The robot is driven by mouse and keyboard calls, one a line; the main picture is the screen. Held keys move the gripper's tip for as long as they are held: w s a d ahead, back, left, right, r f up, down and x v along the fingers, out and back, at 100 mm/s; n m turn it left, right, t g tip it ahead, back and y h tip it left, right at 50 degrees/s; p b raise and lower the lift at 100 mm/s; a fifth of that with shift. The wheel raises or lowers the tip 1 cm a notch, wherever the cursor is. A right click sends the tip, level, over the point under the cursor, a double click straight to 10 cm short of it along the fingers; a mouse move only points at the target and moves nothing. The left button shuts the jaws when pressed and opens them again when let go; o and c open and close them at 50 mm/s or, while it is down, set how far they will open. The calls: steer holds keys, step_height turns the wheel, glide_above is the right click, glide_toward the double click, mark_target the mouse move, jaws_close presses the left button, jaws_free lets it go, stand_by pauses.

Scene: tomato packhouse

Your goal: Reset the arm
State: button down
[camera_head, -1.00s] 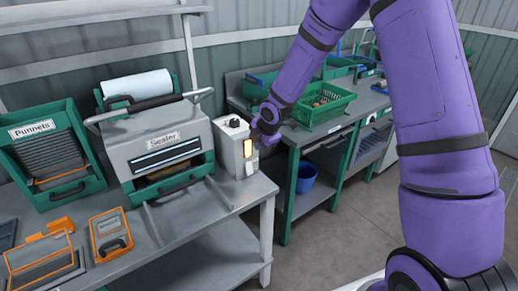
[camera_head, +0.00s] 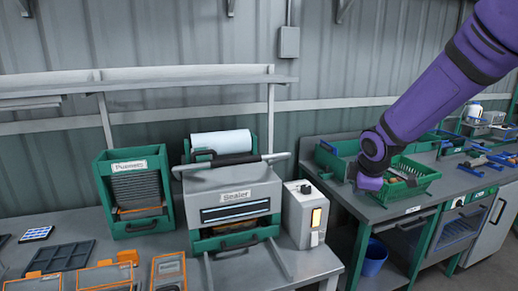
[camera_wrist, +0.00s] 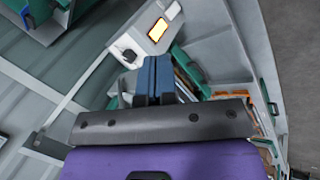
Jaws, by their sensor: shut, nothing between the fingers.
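My gripper (camera_head: 369,184) hangs at the end of my purple arm, which comes in from the upper right of the head view. It is right of the white control box (camera_head: 306,214) and in front of the green basket (camera_head: 412,178), overlapping it in the picture. In the wrist view the blue-grey fingers of my gripper (camera_wrist: 154,75) are together with nothing between them. The control box (camera_wrist: 152,28) with its lit orange panel shows beyond the fingertips there. The fingers look apart from it.
The sealer (camera_head: 232,205) and the punnet rack (camera_head: 135,192) stand on the left bench. Orange-edged holders (camera_head: 168,270) lie at its front. A blue bucket (camera_head: 374,258) sits under the right bench. A shelf (camera_head: 180,82) runs along the wall.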

steer(key=s+d+r+m+h, duration=0.1)
steer(key=s+d+r+m, duration=0.2)
steer(key=s+r+m, duration=0.95)
steer(key=s, duration=0.8)
steer(key=s+r+m+y, duration=0.1)
steer(key=s+r+m, duration=0.1)
steer(key=s, duration=0.8)
steer(key=shift+m, duration=0.35)
